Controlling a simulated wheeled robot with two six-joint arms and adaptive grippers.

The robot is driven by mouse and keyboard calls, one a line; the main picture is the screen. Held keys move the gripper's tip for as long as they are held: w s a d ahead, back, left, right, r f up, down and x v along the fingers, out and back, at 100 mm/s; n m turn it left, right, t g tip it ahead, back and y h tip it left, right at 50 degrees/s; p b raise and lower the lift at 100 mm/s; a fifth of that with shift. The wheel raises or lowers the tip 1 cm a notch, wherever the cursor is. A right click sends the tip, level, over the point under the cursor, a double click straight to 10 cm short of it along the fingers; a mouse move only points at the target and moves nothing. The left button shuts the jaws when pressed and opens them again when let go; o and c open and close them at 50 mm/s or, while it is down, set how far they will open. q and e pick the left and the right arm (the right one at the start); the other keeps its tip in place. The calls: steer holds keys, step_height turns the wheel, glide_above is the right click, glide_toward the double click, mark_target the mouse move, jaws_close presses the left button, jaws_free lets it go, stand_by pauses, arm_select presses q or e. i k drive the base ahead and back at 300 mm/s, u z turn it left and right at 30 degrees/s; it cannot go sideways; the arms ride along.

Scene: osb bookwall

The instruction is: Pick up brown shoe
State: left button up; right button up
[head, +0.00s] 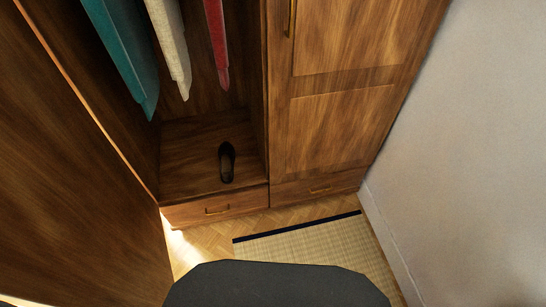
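A single dark brown shoe (227,163) lies on the wooden floor of the open wardrobe compartment (187,176), near its right side. Its opening faces up and it runs roughly front to back. Neither of my grippers is in the head view, so their distance to the shoe does not show.
Teal, cream and red garments (127,54) hang above the compartment. An open wooden door (75,170) stands at left. A closed door (340,90) and white wall (470,150) bound the right. Drawers (190,212) sit below. A woven mat (310,248) lies on the parquet floor.

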mark_target(226, 152)
steer(key=z, duration=0.8)
steer(key=i, duration=0.9)
steer(key=u, duration=0.75)
